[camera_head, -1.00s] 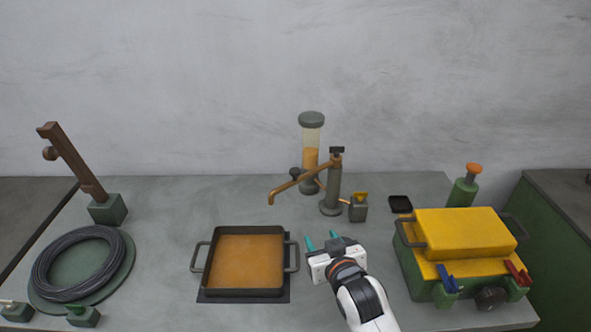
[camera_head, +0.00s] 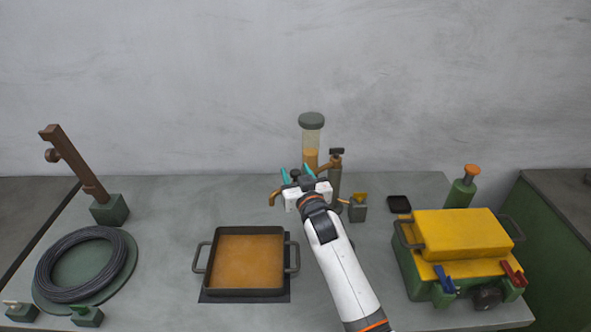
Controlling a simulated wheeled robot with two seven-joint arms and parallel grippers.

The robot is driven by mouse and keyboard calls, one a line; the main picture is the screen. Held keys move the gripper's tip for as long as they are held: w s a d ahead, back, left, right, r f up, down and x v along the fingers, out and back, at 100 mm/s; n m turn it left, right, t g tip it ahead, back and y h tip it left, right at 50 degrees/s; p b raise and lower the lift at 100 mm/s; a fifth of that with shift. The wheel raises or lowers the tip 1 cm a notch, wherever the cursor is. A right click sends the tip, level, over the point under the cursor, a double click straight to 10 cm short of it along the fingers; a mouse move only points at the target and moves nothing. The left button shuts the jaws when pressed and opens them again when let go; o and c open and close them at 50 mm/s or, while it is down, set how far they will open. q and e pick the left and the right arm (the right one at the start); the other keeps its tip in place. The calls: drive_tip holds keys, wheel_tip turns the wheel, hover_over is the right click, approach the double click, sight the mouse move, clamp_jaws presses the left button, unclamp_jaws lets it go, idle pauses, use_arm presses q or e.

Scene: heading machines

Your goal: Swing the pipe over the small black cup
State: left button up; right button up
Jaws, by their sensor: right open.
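The copper pipe (camera_head: 273,197) is a swivel spout on a grey post (camera_head: 335,184). Its bent end points left and hangs over the table behind the pan; my gripper hides its middle. The small black cup (camera_head: 399,204) is a low dark square dish on the table, right of the post. My right gripper (camera_head: 297,174) is open, its teal fingertips pointing away from me at the pipe's middle. I cannot tell whether the fingers touch the pipe. My left gripper is not in view.
A glass cylinder with orange contents (camera_head: 311,140) stands behind the pipe. A small green block with a yellow top (camera_head: 358,209) stands between post and cup. A pan (camera_head: 247,262) lies in front, a green-yellow machine (camera_head: 460,240) at right, a cable coil (camera_head: 80,265) at left.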

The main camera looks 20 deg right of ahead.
drive_tip(key=shift+w, duration=0.55)
clamp_jaws()
